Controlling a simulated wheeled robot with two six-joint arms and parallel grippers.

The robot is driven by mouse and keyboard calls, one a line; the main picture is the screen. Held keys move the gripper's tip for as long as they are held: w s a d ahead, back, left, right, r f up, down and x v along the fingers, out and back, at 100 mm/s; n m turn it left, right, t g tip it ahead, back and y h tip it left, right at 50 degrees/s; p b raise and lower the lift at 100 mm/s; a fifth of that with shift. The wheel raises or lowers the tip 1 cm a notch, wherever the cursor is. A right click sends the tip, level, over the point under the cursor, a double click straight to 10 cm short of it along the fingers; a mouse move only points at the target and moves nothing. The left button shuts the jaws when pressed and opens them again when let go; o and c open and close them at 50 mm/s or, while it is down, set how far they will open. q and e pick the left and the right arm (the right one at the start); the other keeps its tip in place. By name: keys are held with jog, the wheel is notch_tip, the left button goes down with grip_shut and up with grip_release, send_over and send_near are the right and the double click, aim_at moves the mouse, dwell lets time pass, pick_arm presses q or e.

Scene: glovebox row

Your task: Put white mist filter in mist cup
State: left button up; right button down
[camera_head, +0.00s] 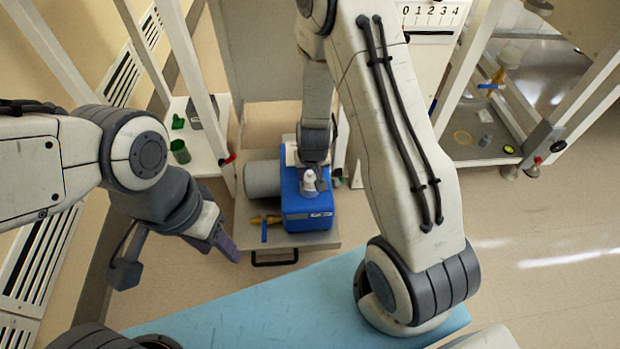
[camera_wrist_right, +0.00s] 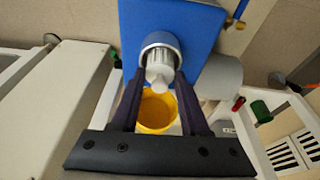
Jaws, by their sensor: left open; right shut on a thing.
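The white mist filter (camera_wrist_right: 158,76) is between the fingertips of my right gripper (camera_wrist_right: 159,82), which is shut on it. It shows in the head view as a small white piece (camera_head: 309,181) over the blue pump-like machine (camera_head: 306,210). In the right wrist view its far end lines up with a pale round collar (camera_wrist_right: 160,41) at the blue body, perhaps the mist cup. I cannot tell how deep it sits there. My left gripper (camera_head: 180,246) is open and empty, left of the cart, with its fingers wide apart.
The blue machine and its grey cylinder (camera_head: 262,179) stand on a cart (camera_head: 246,232) with a black handle. A yellow round vessel (camera_wrist_right: 156,110) shows between my right fingers. A green cup (camera_head: 180,152) stands on a low white shelf at left. A light blue surface (camera_head: 250,305) lies in front.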

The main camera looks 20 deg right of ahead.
jog(key=shift+f, duration=0.1)
jog(key=shift+f+b, duration=0.35)
jog(key=shift+f, duration=0.3)
jog(key=shift+c, duration=2)
grip_release()
jog(key=shift+r, duration=0.1)
